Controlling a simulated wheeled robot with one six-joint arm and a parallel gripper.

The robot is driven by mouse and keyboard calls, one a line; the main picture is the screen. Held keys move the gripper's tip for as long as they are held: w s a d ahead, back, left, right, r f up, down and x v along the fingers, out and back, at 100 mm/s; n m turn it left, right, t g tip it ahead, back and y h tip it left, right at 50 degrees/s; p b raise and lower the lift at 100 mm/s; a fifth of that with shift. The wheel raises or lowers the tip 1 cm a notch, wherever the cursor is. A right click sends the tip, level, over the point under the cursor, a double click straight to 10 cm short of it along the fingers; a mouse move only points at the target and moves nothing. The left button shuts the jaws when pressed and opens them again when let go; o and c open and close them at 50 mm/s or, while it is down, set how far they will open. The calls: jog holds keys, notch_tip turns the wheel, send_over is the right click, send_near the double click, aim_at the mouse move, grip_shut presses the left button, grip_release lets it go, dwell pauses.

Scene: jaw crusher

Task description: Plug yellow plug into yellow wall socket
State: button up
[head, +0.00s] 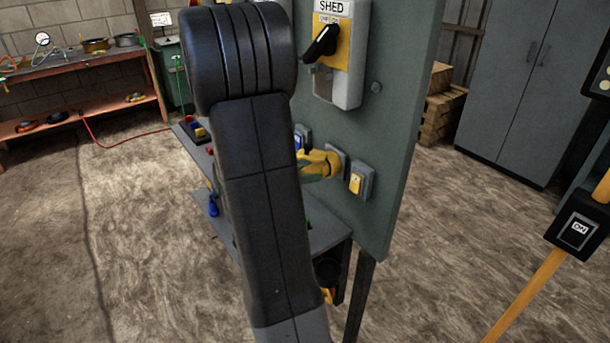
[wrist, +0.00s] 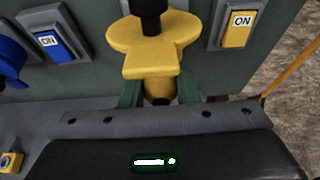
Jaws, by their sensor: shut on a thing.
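The yellow plug (wrist: 155,50) is between the green fingers of my gripper (wrist: 158,92) in the wrist view, and the gripper is shut on it. A black cylindrical part (wrist: 152,16) stands at its upper middle. In the head view the yellow plug (head: 319,164) is at the panel, just right of my arm. A grey housing (wrist: 196,8) shows behind it; the plug covers most of this, so I cannot tell whether the plug is seated. The yellow socket's face is not visible.
A yellow ON switch (wrist: 236,28) is right of the plug; it also shows in the head view (head: 357,183). A blue ON switch (wrist: 54,42) and a blue plug (wrist: 10,58) are on the left. A SHED lever switch (head: 338,50) is above. The panel's right edge borders open floor.

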jog(key=shift+w+d, duration=0.35)
jog(key=shift+d, duration=0.15)
jog(key=o, duration=1.1)
jog(key=shift+a, duration=0.1)
jog(key=s+a+p, duration=0.1)
jog(key=s+a, duration=0.4)
jog(key=a, duration=0.2)
jog(key=shift+s, duration=0.2)
dwell(0.5)
jog(key=shift+w+d+b, duration=0.25)
jog(key=shift+w+d, duration=0.8)
jog(key=shift+d, duration=0.3)
jog(key=shift+w+d+b, duration=0.25)
jog(key=shift+w+d, duration=0.75)
jog(key=shift+d, duration=0.35)
jog(key=shift+a, duration=0.1)
